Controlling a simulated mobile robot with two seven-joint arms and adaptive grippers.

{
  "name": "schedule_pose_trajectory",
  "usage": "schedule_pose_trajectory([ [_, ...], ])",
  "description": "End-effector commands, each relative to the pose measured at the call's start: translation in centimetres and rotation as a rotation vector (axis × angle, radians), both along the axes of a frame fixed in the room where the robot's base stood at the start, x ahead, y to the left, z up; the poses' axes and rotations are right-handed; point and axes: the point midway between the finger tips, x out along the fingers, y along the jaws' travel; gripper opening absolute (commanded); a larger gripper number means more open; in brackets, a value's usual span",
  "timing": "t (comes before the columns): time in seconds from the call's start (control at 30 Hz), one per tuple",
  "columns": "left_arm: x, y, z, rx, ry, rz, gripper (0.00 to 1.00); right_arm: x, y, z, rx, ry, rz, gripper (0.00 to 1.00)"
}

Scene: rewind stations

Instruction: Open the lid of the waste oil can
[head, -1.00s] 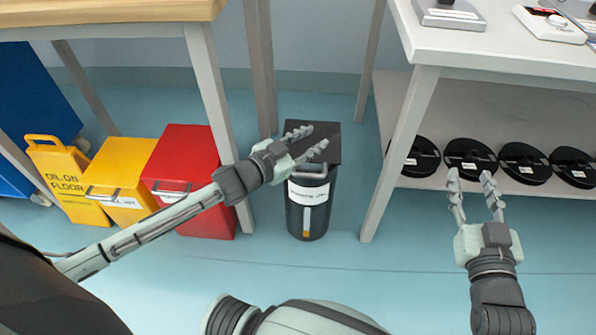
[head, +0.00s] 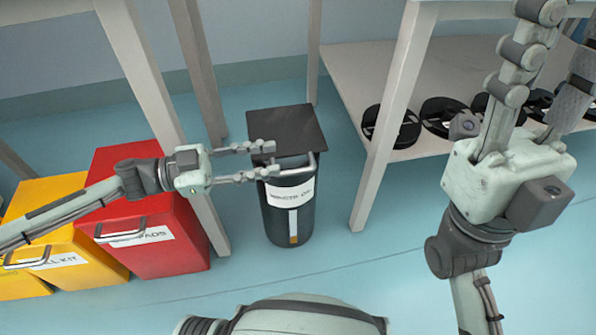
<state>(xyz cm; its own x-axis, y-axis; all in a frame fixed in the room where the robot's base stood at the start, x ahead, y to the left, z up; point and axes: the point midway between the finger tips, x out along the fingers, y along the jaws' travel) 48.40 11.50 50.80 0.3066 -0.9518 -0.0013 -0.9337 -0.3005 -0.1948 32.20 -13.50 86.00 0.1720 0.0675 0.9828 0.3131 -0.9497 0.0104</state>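The waste oil can (head: 275,222) is a dark cylinder with a white label, standing on the floor between two table legs. Its flat dark square lid (head: 289,131) looks closed, and a grey bar handle (head: 303,171) shows at its front. My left gripper (head: 267,161) is open and empty, coming in from the left at the lid's front left edge; its fingers overlap the can and handle in the picture. I cannot tell whether they touch. My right gripper (head: 538,85) is open, large and close to the camera, at the right, away from the can.
A red box (head: 165,241) and a yellow box (head: 88,262) stand left of the can, under my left arm. A table leg (head: 388,140) stands right of the can. Several black reels (head: 392,126) lie on the low shelf (head: 357,72). Floor in front of the can is clear.

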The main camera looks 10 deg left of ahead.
Motion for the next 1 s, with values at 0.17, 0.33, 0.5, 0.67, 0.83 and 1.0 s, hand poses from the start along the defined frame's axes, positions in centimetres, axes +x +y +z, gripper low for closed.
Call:
schedule_pose_trajectory([
  [0.17,0.1,-0.1,-4.5,-0.002,0.002,0.003,0.33,0.3,0.3,-0.3,-0.028,-0.037,0.002,0.4],
  [0.33,0.8,-2.3,-5.3,-0.006,-0.005,-0.001,0.33,0.5,0.5,0.0,-0.045,-0.055,0.002,0.4],
  [0.5,1.7,-5.1,-5.4,-0.003,-0.004,0.0,0.33,0.6,0.6,0.1,-0.054,-0.068,0.002,0.4],
  [0.67,2.2,-6.7,-5.3,-0.002,-0.003,0.002,0.33,0.6,0.7,0.1,-0.061,-0.074,0.002,0.4],
  [0.83,2.4,-7.2,-5.3,-0.001,-0.001,0.002,0.33,0.7,0.7,0.3,-0.064,-0.077,0.001,0.4],
  [1.0,2.4,-7.2,-5.3,-0.001,-0.001,0.002,0.33,0.7,0.7,0.3,-0.064,-0.077,0.001,0.4],
])
